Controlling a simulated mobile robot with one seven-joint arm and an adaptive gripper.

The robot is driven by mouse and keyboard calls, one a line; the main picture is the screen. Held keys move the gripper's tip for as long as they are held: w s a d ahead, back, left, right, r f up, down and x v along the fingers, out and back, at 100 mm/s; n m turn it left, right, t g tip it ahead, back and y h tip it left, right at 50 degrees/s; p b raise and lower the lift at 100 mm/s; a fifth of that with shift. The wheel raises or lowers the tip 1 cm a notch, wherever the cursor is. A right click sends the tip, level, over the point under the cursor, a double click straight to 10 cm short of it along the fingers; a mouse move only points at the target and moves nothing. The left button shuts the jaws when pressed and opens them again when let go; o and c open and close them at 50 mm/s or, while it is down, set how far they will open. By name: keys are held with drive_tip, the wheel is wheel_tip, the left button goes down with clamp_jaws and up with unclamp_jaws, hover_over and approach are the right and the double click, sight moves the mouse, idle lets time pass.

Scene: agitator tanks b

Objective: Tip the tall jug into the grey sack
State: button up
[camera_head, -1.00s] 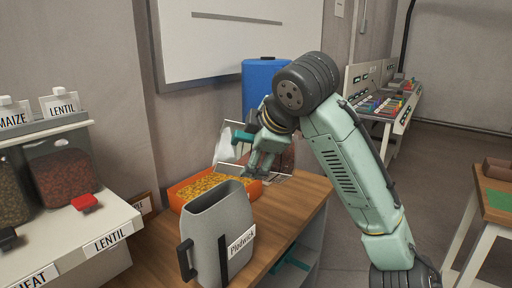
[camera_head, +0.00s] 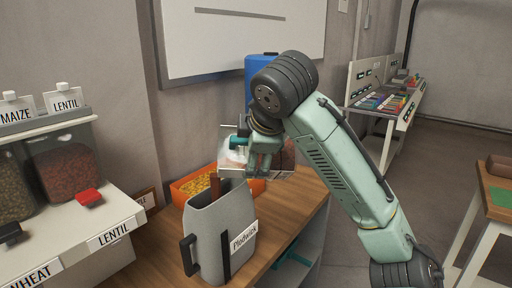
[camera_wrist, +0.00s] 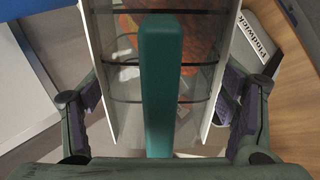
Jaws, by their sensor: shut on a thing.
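The sack's inside is hidden. The sack's label also shows in the wrist view (camera_wrist: 262,42).
An orange tray (camera_head: 180,197) of yellow pieces sits behind the sack. A blue container (camera_head: 259,66) stands at the back. Bins labelled maize and lentil (camera_head: 68,170) fill the left shelf. The wooden bench (camera_head: 300,215) is clear to the sack's right.

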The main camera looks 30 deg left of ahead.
drive_tip(key=shift+s+a+f, duration=0.1)
drive_tip(key=shift+h, duration=0.3)
drive_tip(key=shift+c, duration=0.2)
drive_tip(key=shift+s+a+f+n+t, duration=0.2)
drive_tip(key=shift+a+f+n+t, duration=0.05)
drive_tip(key=shift+n+t, duration=0.15)
drive_tip(key=shift+s+a+r+t+h+p, duration=0.25)
drive_tip(key=shift+a+r+t+h+p, duration=0.1)
drive_tip(key=shift+h, duration=0.25)
idle(0.3)
